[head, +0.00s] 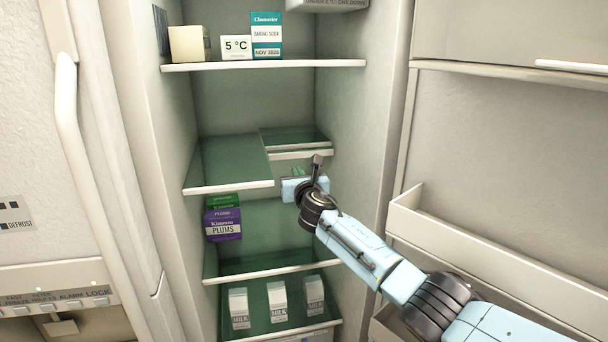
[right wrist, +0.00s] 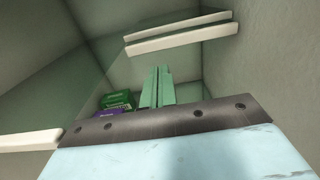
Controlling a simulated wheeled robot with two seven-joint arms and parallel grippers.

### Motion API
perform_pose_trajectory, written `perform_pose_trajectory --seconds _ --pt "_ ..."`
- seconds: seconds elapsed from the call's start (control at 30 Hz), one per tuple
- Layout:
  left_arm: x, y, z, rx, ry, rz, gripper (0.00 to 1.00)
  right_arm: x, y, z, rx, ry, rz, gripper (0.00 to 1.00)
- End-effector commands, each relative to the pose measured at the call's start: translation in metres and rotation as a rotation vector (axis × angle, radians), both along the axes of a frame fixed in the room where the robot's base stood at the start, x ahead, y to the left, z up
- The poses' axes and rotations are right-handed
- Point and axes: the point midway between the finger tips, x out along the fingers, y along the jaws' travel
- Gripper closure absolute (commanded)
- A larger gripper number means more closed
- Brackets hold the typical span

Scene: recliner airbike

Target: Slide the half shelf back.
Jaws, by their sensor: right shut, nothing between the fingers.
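The half shelf (head: 298,137) is a green glass panel with white trim on the right side of the fridge, at mid height. Its right part sits farther back than the longer left glass section (head: 230,160). Two white edge strips, one just above the other, show at its front; they also show in the right wrist view (right wrist: 180,40). My right gripper (head: 298,171) is below and in front of these strips, pointing into the fridge. Its green fingers (right wrist: 156,87) are together and empty, with a visible gap in the picture below the strips. My left gripper is not in view.
A purple plums box (head: 223,225) and a green box (head: 225,201) stand below the left section. Milk cartons (head: 277,302) stand lower down. The upper shelf (head: 270,65) holds small boxes. The fridge's right wall and open door with bins (head: 470,240) flank my right arm.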

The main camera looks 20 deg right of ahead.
Motion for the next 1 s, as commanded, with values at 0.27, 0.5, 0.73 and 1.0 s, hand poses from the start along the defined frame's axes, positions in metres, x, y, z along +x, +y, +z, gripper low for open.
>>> perform_pose_trajectory --seconds 0.27,0.5,0.73,1.0 --pt "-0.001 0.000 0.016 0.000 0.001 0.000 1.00 -0.033 0.003 0.000 -0.002 0.002 0.002 1.00" --pt "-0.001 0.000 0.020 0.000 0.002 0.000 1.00 -0.053 0.005 -0.001 -0.001 0.001 0.001 1.00" --pt "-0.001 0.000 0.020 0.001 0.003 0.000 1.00 -0.060 0.006 -0.002 0.006 0.002 0.002 1.00" --pt "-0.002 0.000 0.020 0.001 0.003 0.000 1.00 -0.116 0.020 -0.073 0.478 0.119 -0.072 1.00"
